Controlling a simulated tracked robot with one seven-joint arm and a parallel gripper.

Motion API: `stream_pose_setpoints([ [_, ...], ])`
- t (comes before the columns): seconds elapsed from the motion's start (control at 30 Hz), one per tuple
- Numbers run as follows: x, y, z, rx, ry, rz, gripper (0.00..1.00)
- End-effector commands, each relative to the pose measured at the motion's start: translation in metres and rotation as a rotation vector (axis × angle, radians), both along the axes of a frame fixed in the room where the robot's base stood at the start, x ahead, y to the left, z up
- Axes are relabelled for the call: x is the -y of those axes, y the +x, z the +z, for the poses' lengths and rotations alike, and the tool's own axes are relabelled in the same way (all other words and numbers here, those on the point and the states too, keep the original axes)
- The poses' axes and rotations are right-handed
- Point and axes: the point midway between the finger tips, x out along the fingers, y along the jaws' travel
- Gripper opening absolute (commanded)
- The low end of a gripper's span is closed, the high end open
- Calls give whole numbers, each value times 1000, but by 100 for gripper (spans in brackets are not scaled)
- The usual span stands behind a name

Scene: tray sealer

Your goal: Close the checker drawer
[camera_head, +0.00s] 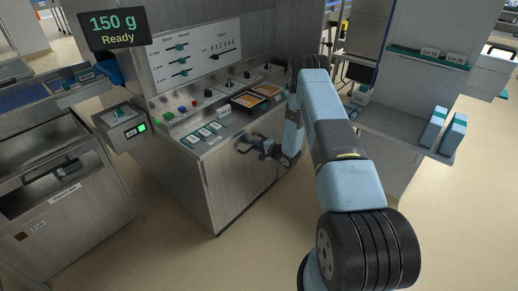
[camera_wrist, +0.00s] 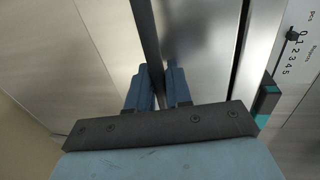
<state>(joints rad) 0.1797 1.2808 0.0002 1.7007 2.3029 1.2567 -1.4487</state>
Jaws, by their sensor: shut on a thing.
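My gripper (camera_head: 262,147) is low at the front of the steel machine, at a dark handle (camera_head: 243,150) on its front panel (camera_head: 235,175). In the wrist view its two blue fingers (camera_wrist: 160,88) are closed on a dark bar (camera_wrist: 147,35), the handle, which runs up the picture in front of steel. The front panel looks about flush with the machine in the head view; my arm hides part of its right side. I cannot read a label naming the checker drawer, nor tell whether this panel is its front.
A steel bin cabinet (camera_head: 70,215) with a handle and label stands at the left. Above are a control panel (camera_head: 195,55) and a display (camera_head: 113,28) reading "150 g Ready". Shelves with blue boxes (camera_head: 436,127) stand at the right. The front floor is clear.

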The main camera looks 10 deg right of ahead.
Motion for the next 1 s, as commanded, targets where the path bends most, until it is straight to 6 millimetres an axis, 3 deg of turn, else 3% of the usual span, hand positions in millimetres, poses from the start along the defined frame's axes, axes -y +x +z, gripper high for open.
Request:
stream_pose_setpoints([
  [0.23, -3, 1, -2, -5, -1, 1, 0],
  [0.27, -3, 1, -2, -5, -1, 1, 22],
  [0.4, -3, 1, -2, -3, 1, 1, 35],
  [0.77, 2, -4, 1, -1, 1, 0, 35],
  [1.0, 25, -35, 8, -3, 1, -2, 35],
])
